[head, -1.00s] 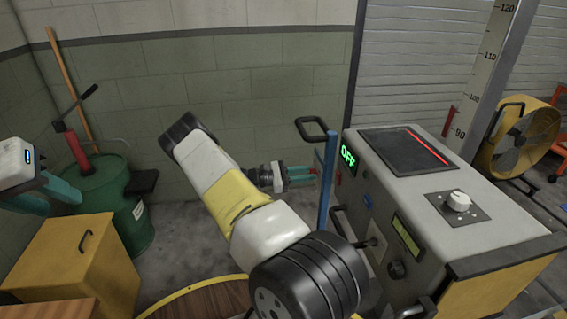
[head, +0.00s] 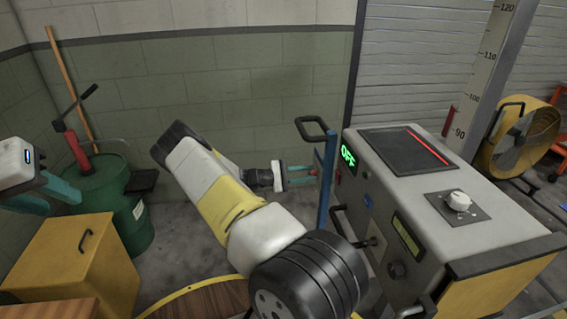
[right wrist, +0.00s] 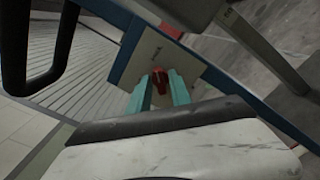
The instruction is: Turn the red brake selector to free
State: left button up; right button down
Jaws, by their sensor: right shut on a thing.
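The red brake selector (right wrist: 160,82) sits on a tan plate (right wrist: 160,55) with small dark lettering, too small to read. The plate is on a blue post (head: 326,180). My right gripper (right wrist: 161,88) is shut on the selector, one teal finger on each side of it. In the head view my right gripper (head: 301,175) reaches the post from the left, and the selector is mostly hidden by the fingers. My left gripper (head: 48,197) hangs at the left edge, far from the post, its teal fingers apart and empty.
A grey console (head: 430,195) with a lit green OFF sign stands just right of the post. A black handle (head: 312,128) juts out at the post's top. A green drum (head: 110,195) and a yellow cabinet (head: 75,255) stand at left. A yellow fan (head: 520,140) is at right.

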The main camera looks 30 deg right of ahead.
dwell(0.3)
jog(key=c, duration=1.5)
grip_release()
jog(key=shift+a, duration=0.1)
jog(key=v, duration=0.7)
jog(key=shift+w+a, duration=0.1)
jog(key=shift+a, duration=0.2)
